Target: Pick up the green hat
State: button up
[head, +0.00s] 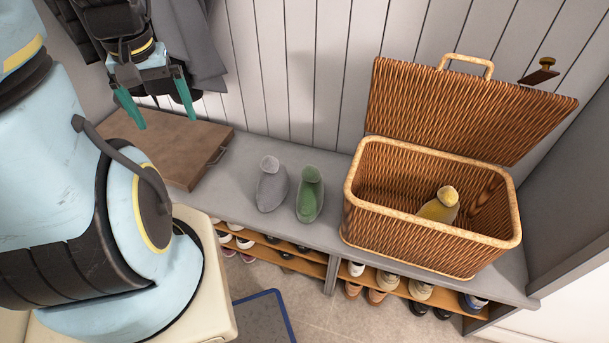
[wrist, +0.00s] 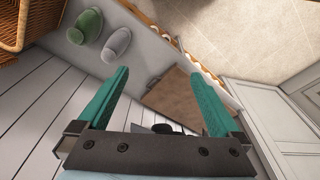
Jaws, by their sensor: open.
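The green hat (head: 310,193) lies on the grey bench top, just right of a similar grey hat (head: 271,184) and left of the wicker basket. The two hats are apart. In the wrist view the green hat (wrist: 85,26) is at the upper left, with the grey hat (wrist: 117,44) beside it. My gripper (head: 160,108) is open and empty, raised above the left part of the bench, up and to the left of both hats. In the wrist view its teal fingers (wrist: 160,95) are spread wide with nothing between them.
An open wicker basket (head: 430,228) stands on the bench at right, lid raised, with a yellow hat (head: 440,205) inside. A brown case (head: 165,147) lies on the bench at left. Dark coats (head: 190,45) hang behind my gripper. Shoes fill the shelves below the bench.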

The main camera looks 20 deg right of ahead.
aim_at(310, 199)
jog(key=k+l+u, duration=0.1)
jog(key=u, duration=0.3)
jog(key=k+l+u, duration=0.1)
jog(key=u, duration=0.3)
jog(key=k+l+u, duration=0.1)
jog(key=u, duration=0.3)
jog(key=k+u, duration=0.3)
jog(key=k, duration=0.35)
jog(key=k+u, duration=0.3)
jog(key=k, duration=0.6)
